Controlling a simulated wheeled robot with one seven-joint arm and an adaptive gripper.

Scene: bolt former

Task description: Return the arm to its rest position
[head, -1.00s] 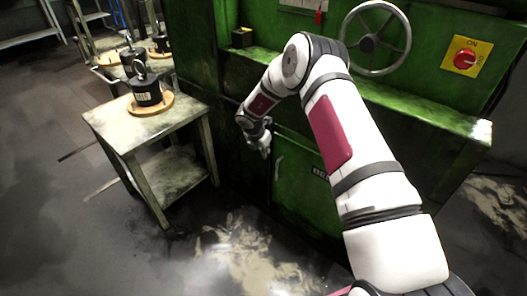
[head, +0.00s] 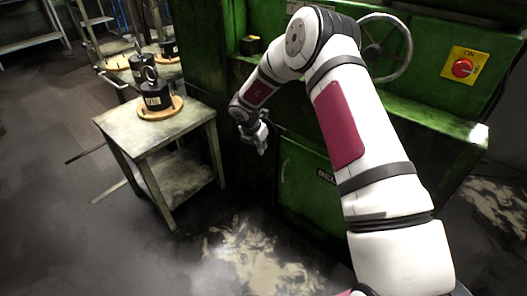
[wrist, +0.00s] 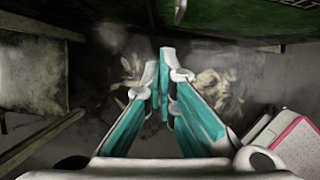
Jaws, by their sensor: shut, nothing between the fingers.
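My gripper (head: 262,146) hangs at the end of my bent arm, in front of the green machine (head: 300,190) and to the right of the small table. It points down and is empty. In the wrist view my gripper (wrist: 163,85) shows its two teal-padded fingers close together at the tips, with only floor beyond them. My white and dark red arm covers part of the machine and its handwheel in the head view.
A small worn table (head: 120,128) holds a black weight (head: 156,98) on a round wooden base (head: 172,112). The handwheel (head: 400,70) and a red switch on a yellow plate (head: 462,68) are on the machine. Stained floor (head: 240,255) is clear in front.

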